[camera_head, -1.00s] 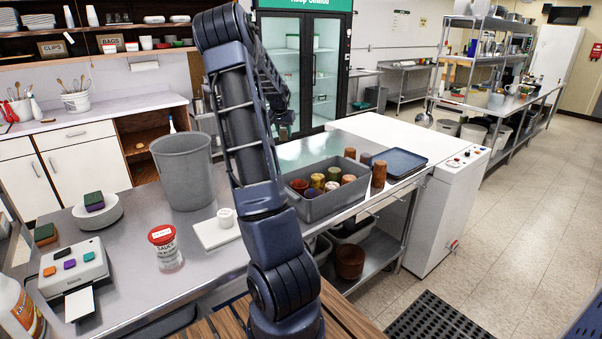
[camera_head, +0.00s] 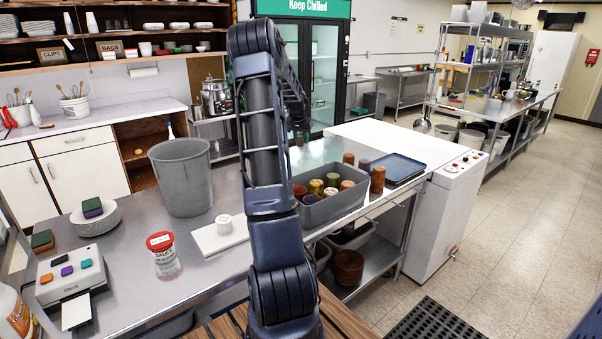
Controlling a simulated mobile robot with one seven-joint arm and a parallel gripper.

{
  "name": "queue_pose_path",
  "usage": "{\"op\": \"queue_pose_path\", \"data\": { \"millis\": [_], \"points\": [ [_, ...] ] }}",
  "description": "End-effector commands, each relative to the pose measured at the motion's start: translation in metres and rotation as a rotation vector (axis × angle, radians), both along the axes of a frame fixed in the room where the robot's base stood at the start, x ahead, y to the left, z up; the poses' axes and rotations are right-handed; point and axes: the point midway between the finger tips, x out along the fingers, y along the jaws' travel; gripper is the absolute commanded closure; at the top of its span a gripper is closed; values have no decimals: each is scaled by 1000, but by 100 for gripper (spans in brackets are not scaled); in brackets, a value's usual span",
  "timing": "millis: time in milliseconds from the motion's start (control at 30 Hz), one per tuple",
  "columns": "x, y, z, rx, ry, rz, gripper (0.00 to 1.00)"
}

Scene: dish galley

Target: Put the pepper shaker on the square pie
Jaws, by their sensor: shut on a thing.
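My gripper (camera_head: 300,122) is at the far end of my arm, in front of the fridge and above the far part of the steel counter. It is small, dark and partly behind my arm links. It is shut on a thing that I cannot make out. I cannot pick out the pepper shaker for certain. I cannot identify a square pie either. A flat white square (camera_head: 220,236) lies on the counter left of my arm, with a small white round piece (camera_head: 225,224) on it. My arm hides part of the counter.
A grey bin (camera_head: 322,214) holds several coloured cylinders. Brown cylinders (camera_head: 377,180) stand beside it, near a dark blue tray (camera_head: 398,168). A tall grey bucket (camera_head: 183,178), a red-lidded jar (camera_head: 164,256) and a stack of bowls (camera_head: 97,219) with sponges stand left.

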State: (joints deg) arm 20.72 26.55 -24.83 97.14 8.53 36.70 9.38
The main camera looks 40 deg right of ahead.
Motion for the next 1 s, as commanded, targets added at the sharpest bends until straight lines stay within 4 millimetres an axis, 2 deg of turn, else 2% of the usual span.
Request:
{"op": "queue_pose_path", "data": {
  "millis": [33,300,500,767,1000],
  "points": [
    [0,0,-13,1,3,-1,91],
    [-1,0,-72,1,3,-1,91],
    [0,0,-106,0,1,0,91],
    [0,0,-122,0,0,1,91],
    [0,0,-152,1,1,-1,91]
  ]
}}
